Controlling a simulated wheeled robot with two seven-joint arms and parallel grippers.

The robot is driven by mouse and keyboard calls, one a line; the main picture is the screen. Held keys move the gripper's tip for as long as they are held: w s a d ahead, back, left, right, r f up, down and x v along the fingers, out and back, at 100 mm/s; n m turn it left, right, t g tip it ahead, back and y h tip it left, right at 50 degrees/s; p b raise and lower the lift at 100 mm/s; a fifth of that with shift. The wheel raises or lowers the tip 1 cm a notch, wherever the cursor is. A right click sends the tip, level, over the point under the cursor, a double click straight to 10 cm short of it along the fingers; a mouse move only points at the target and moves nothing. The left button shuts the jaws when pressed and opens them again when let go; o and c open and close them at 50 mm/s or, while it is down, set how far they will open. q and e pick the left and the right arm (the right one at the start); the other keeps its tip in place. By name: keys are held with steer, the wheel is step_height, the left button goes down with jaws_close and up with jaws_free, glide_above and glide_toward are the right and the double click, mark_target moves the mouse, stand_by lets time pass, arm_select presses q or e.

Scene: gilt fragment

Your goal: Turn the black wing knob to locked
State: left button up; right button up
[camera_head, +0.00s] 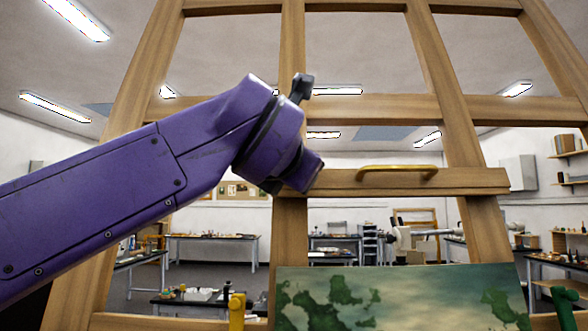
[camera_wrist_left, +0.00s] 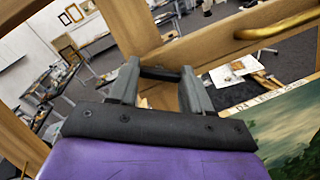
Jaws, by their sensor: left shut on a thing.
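The black wing knob (camera_wrist_left: 160,74) shows in the left wrist view as a dark bar on the wooden easel frame. My left gripper (camera_wrist_left: 161,68) has a finger on each side of it and is shut on it. The knob's base and any lock marking are hidden or too small to read. My right gripper is in neither view.
The wooden easel frame (camera_head: 455,183) fills the head view. A brass handle (camera_head: 397,170) sits on its crossbar, right of my wrist. A green painting (camera_head: 400,300) stands below. A yellow object (camera_head: 237,312) and a green object (camera_head: 566,302) flank it. Workbenches stand behind.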

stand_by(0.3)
arm_select(q)
steer(key=o, duration=0.9)
steer(key=shift+w, duration=0.1)
steer(key=shift+o, duration=0.8)
steer(key=shift+w+f, duration=0.1)
steer(key=shift+w, duration=0.1)
steer(key=shift+s, duration=0.1)
steer(key=s+a+b, duration=0.1)
steer(key=s+b, duration=0.3)
steer(key=s, duration=0.6)
steer(key=shift+a+r, duration=0.3)
steer(key=shift+a, duration=0.1)
